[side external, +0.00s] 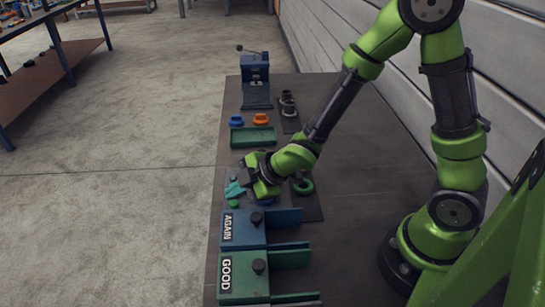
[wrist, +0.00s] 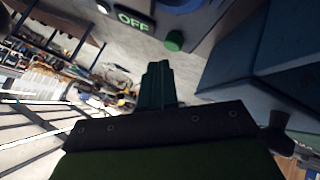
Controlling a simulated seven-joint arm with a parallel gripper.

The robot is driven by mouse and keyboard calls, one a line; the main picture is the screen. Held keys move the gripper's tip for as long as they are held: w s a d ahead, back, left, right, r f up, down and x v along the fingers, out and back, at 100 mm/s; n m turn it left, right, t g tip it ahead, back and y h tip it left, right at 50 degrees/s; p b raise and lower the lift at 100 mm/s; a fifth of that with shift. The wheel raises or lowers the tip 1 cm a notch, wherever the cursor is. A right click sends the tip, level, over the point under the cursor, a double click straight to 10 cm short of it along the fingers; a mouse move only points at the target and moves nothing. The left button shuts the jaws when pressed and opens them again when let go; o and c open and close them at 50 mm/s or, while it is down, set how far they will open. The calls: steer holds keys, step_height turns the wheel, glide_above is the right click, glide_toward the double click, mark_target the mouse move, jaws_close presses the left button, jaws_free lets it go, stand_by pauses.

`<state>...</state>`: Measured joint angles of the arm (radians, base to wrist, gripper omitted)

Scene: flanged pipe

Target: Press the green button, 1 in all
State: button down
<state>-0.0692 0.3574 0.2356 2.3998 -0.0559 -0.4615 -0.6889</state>
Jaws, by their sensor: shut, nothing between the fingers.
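A round green button (wrist: 175,40) shows in the wrist view on a grey panel, beside a dark sign reading OFF (wrist: 134,20). In the side view a small green knob that looks like this button (side external: 234,205) lies just in front of the blue AGAIN tray; a second small green spot shows behind my fingers. My gripper (side external: 231,191) is low over this area, with its teal fingers shut and empty. In the wrist view the fingertips (wrist: 157,66) appear below and left of the button, apart from it in the picture. Their height above the panel is unclear.
The blue AGAIN tray (side external: 280,216) and green GOOD tray (side external: 287,257) stand at the near end of the dark table (side external: 370,150). A green tray (side external: 253,137), blue and orange parts and a blue device (side external: 255,68) are farther back.

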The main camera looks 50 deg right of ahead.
mark_target(238, 207)
steer(key=shift+f, duration=0.45)
steer(key=shift+f, duration=0.45)
stand_by(0.8)
steer(key=shift+r, duration=0.85)
steer(key=shift+r, duration=0.1)
steer(key=shift+r, duration=2.45)
steer(key=shift+f, duration=0.1)
